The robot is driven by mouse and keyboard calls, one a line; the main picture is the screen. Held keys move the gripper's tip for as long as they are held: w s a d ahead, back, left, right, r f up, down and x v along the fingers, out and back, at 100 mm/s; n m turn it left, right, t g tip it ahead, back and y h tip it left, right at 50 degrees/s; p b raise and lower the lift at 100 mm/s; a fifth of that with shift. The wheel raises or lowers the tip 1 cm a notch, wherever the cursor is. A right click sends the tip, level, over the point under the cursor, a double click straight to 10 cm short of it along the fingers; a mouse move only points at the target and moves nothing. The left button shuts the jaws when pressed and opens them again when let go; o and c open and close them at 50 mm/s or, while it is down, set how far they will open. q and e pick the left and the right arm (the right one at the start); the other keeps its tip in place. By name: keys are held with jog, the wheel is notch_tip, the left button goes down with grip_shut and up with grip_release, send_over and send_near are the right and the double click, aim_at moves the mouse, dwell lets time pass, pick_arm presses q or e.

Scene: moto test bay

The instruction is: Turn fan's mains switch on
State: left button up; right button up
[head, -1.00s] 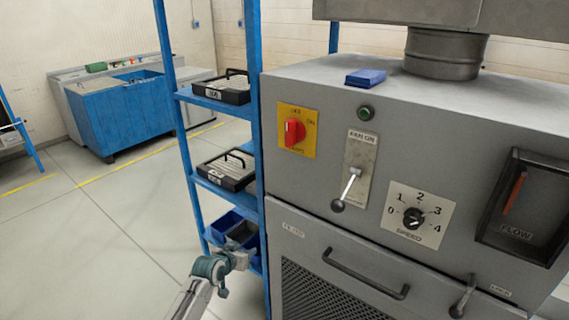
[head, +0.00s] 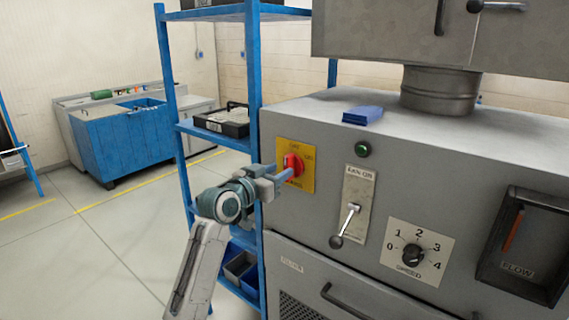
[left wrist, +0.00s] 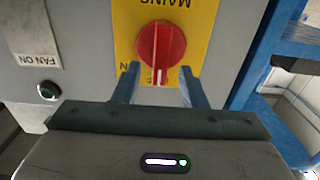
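The mains switch is a red rotary knob (head: 293,163) on a yellow plate (head: 309,180) at the left of the grey fan cabinet's front. In the left wrist view the knob (left wrist: 160,47) appears upside down, its white mark pointing down the picture, away from the MAINS lettering; part of the ON label shows at its left. My left gripper (head: 284,174) is at the knob. In the left wrist view its two blue fingers (left wrist: 160,88) are apart, one on each side of the knob's lower part; contact cannot be told. My right gripper is not in view.
A FAN ON lever (head: 345,226), green lamp (head: 362,149) and speed dial (head: 413,254) sit right of the switch. A blue shelf rack (head: 254,80) stands close on the left. A blue object (head: 362,115) lies on the cabinet top. Floor at left is open.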

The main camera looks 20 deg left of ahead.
aim_at(285, 167)
pick_arm(q)
jog(key=shift+p+x, duration=0.35)
jog(key=shift+x, duration=1.35)
grip_shut()
